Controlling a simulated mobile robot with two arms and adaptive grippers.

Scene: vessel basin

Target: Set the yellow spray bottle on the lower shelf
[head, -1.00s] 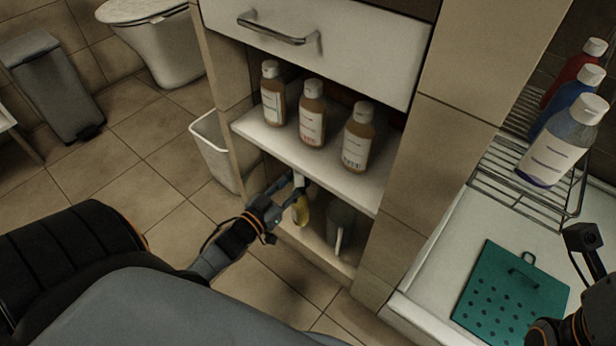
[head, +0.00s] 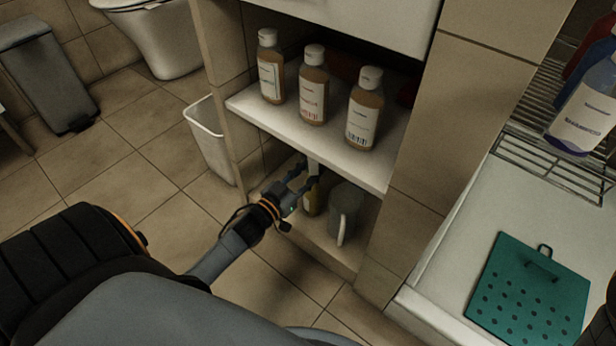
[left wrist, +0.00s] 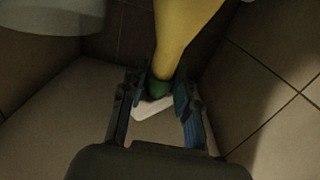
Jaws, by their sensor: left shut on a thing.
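The yellow spray bottle (head: 312,201) is inside the lower compartment of the cabinet, roughly upright, just above or on the lower shelf (head: 322,246); I cannot tell whether its base touches. My left gripper (head: 306,180) reaches in from the left and is shut on the bottle near its neck, partly hiding it. In the left wrist view, the gripper (left wrist: 159,86) has its fingers on both sides of the green neck, with the yellow body (left wrist: 182,32) beyond and a white part below.
A grey mug (head: 346,211) stands on the lower shelf just right of the bottle. The upper shelf (head: 285,137) above holds three brown bottles (head: 313,88). A wastebasket (head: 211,146) stands left of the cabinet. A green board (head: 530,290) lies on the counter at right.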

